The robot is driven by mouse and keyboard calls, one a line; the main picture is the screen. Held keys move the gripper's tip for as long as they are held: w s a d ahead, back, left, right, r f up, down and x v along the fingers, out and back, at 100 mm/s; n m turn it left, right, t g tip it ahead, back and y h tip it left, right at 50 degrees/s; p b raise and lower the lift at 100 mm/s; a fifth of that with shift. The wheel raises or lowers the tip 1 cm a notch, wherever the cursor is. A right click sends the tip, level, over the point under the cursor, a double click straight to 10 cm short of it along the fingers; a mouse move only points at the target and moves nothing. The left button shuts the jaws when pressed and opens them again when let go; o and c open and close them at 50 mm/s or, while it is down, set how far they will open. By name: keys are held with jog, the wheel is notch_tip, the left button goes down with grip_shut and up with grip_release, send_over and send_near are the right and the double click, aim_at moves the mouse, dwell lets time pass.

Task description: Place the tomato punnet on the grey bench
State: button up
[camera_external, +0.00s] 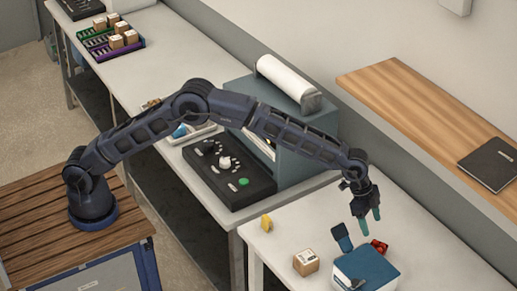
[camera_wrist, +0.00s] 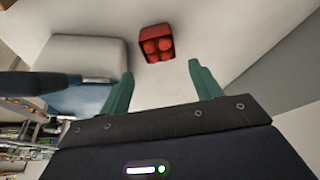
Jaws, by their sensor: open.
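The red tomato punnet (camera_external: 379,247) stands on the pale table (camera_external: 430,250) at the right, behind a blue-topped box. The wrist view shows the punnet (camera_wrist: 156,42) with several red tomatoes in it, ahead of and between the fingertips, with a visible gap. My gripper (camera_external: 367,223) is open and empty, fingers pointing down above the table near the punnet; its teal fingers (camera_wrist: 161,85) also show in the wrist view. A long light-grey bench (camera_external: 180,55) runs to the back left; I cannot tell which surface the task calls the grey bench.
The blue-topped box (camera_external: 372,265) and a dark upright tool (camera_external: 342,237) stand close to the punnet. A small cardboard box (camera_external: 306,262) and a yellow item (camera_external: 266,222) lie to the left. A wooden shelf (camera_external: 420,100) is above right. The table's right part is clear.

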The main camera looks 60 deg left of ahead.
aim_at(377, 246)
jog(key=x, duration=1.1)
jog(key=shift+s+d+r, duration=0.1)
jog(key=shift+s+d, duration=0.05)
jog(key=shift+d, duration=0.05)
jog(key=c, duration=0.8)
jog(key=shift+c, duration=0.2)
jog(key=shift+r, duration=0.15)
notch_tip(377, 246, up, 20)
